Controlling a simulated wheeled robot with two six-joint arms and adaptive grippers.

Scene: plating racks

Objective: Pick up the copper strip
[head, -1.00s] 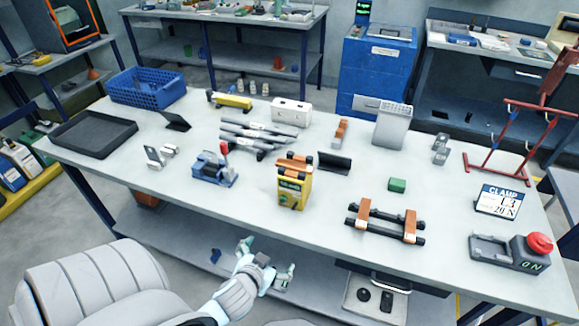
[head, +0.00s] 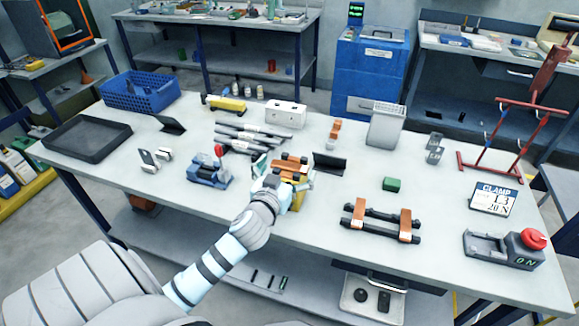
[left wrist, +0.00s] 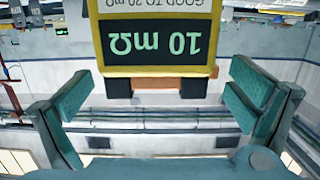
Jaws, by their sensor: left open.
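A copper strip with black end pieces (head: 290,166) sits at the top of a yellow meter (head: 298,199), partly hidden by my left gripper (head: 284,174). In the left wrist view the picture is upside down: the meter (left wrist: 157,66) reads "10 mΩ", and copper and black parts (left wrist: 155,84) show along its top edge. My left gripper (left wrist: 158,100) is open, its green pads apart on either side of the meter and copper parts. I cannot tell whether it touches them. My right gripper is out of view.
A red-handled blue clamp (head: 209,174) stands left of the gripper. Grey rods (head: 250,135) lie behind, and a black plate (head: 330,163) stands close on the right. A frame with orange bars (head: 382,225) and a green block (head: 391,184) lie farther right.

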